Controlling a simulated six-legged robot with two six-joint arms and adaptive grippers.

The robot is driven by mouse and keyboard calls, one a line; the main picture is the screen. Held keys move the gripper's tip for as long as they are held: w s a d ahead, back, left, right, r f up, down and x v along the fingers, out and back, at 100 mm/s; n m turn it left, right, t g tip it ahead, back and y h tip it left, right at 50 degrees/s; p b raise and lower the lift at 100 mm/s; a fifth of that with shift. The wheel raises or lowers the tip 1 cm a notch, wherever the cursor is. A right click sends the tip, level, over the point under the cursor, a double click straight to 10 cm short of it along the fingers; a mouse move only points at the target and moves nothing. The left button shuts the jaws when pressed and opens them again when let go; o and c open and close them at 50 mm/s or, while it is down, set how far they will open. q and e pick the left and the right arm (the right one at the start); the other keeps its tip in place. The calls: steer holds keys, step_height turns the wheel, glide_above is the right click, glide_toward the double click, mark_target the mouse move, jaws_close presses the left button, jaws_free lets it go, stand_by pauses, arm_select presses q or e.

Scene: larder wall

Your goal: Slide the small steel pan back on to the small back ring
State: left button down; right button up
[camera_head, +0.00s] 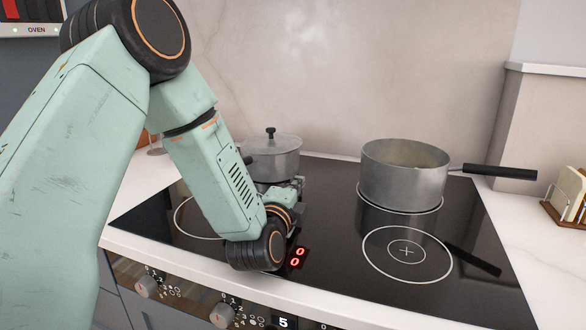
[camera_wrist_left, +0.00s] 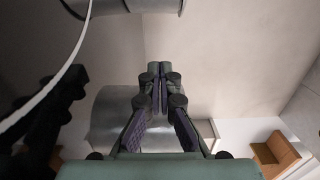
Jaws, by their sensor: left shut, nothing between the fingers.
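A small steel pan with a lid and black knob (camera_head: 272,150) stands at the back left of the black hob; its base and the ring under it are partly hidden by my arm. My left gripper (camera_head: 298,183) is shut and empty, low over the glass, at the front right of this pan. In the left wrist view, the closed fingertips (camera_wrist_left: 159,76) are seen against the steel side of the pan (camera_wrist_left: 110,108); I cannot tell whether they touch. My right gripper is not in view.
A larger open steel saucepan (camera_head: 403,178) stands at the back right, its black handle pointing right. A front right ring (camera_head: 407,254) is bare. Part of the front left ring (camera_head: 184,226) shows beside my arm. A pale wall (camera_head: 340,80) closes the back.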

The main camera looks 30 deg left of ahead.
mark_target(284, 164)
arm_select(q)
steer(key=b+x, duration=0.1)
steer(key=x, duration=0.6)
steer(key=shift+w+f+b, duration=0.1)
steer(key=shift+w+b, duration=0.1)
steer(key=shift+b, duration=0.2)
steer(key=a, duration=0.3)
steer(key=shift+w+a+b, duration=0.2)
steer(key=shift+a+b, duration=0.1)
steer(key=shift+b, duration=0.05)
steer(key=shift+a, duration=0.3)
steer(key=shift+a, duration=0.1)
steer(key=shift+a+r+p, duration=0.2)
steer(key=shift+a+p, duration=0.9)
steer(key=shift+p, duration=0.05)
steer(key=shift+a+f, duration=0.1)
steer(key=shift+a, duration=0.25)
steer(key=shift+d, duration=0.15)
